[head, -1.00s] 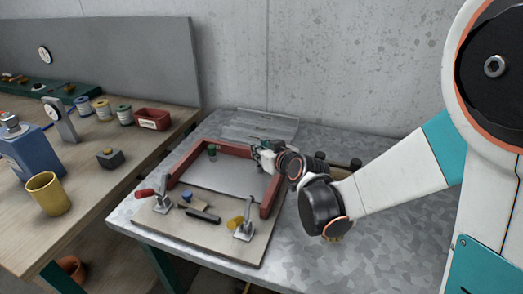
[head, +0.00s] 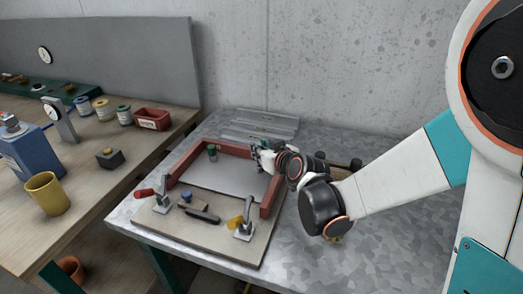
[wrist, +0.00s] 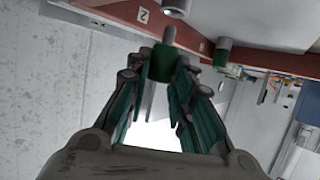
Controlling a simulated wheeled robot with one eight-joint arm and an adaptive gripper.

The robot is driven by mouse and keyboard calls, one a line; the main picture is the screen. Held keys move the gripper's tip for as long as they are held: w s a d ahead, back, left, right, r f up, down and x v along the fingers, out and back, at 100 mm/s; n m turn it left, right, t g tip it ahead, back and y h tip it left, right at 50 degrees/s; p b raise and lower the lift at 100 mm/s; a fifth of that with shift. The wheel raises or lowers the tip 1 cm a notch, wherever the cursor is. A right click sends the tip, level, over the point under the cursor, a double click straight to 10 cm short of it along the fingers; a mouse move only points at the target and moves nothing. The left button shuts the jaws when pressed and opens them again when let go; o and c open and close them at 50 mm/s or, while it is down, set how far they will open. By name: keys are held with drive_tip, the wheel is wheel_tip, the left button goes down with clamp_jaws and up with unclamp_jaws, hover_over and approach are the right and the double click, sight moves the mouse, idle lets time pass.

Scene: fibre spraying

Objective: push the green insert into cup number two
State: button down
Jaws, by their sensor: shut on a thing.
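My gripper (wrist: 163,70) is shut on the green insert (wrist: 164,64), a short green cylinder with a grey pin standing out of its far end. The insert sits between the fingertips in the wrist view. A pale round cup (wrist: 175,5) shows at the top edge, beside the label "2" (wrist: 143,15) on the red frame. The insert and this cup look apart. Another grey and green cylinder (wrist: 221,52) stands to the right of the fingers. In the head view, my gripper (head: 257,160) is at the frame's right rear corner; the held insert is too small to make out.
The red frame (head: 183,162) lies on a board with toggle clamps (head: 162,204) and (head: 242,229). A green cylinder (head: 212,152) stands at its rear left. Metal strips (head: 262,122) lie behind. The metal table (head: 350,235) is bare at front right.

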drive_tip(key=shift+f+b, duration=0.9)
drive_tip(key=shift+f, duration=0.7)
drive_tip(key=c, duration=1.3)
unclamp_jaws()
drive_tip(key=shift+s, duration=0.1)
drive_tip(key=v, duration=1.1)
drive_tip(key=shift+a+r, duration=0.1)
drive_tip(key=shift+a, duration=0.05)
drive_tip(key=shift+s+r, duration=0.15)
drive_tip(key=shift+s, duration=0.3)
drive_tip(key=shift+d, duration=0.25)
drive_tip(key=s+d+m+g+h, duration=0.1)
drive_tip(key=s+d+h, duration=0.1)
drive_tip(key=s+d, duration=0.2)
drive_tip(key=s+d+m+g+h, duration=0.2)
drive_tip(key=s+d, duration=0.3)
drive_tip(key=s, duration=0.4)
drive_tip(key=s+d+r+m+g+h, duration=0.1)
drive_tip(key=s+d+m+g, duration=0.1)
drive_tip(key=s+d, duration=0.3)
drive_tip(key=shift+s+d+h, duration=0.2)
drive_tip(key=shift+s+h, duration=0.2)
drive_tip(key=shift+s, duration=0.3)
